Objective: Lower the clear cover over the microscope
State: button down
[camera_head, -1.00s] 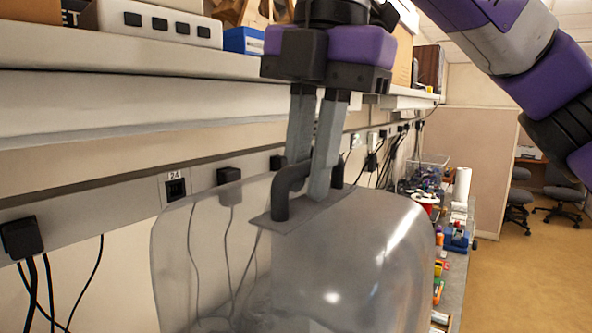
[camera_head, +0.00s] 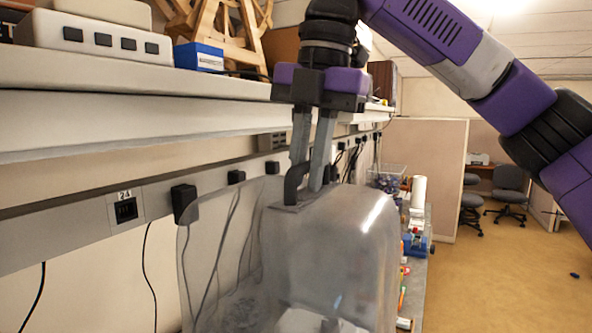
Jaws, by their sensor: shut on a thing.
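The clear cover (camera_head: 350,245) is a large see-through hood with a dark handle on its top. It hangs upright in the lower middle of the head view, and its bottom edge is out of frame. My gripper (camera_head: 308,182) is above it, with its two grey fingers shut on the cover's handle (camera_head: 291,186). A pale shape with a dark spot shows low through the cover; I cannot tell whether it is the microscope.
A shelf (camera_head: 200,92) with a white box (camera_head: 95,38), a blue box (camera_head: 199,57) and a wooden frame runs close behind my gripper. Sockets and cables line the wall. A bench (camera_head: 416,285) with tools and a white roll (camera_head: 418,192) lies beyond. Open floor (camera_head: 500,270) is at right.

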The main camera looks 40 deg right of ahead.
jog(key=w+d, duration=0.4)
jog(key=d, duration=0.9)
jog(key=shift+d, duration=0.25)
jog(key=shift+w, duration=0.1)
jog(key=shift+s+d+f, duration=0.1)
jog(key=shift+s+f, duration=0.1)
jog(key=shift+s, duration=0.25)
jog(key=shift+f, duration=0.1)
jog(key=shift+f, duration=0.2)
dwell(0.3)
jog(key=shift+f, duration=0.1)
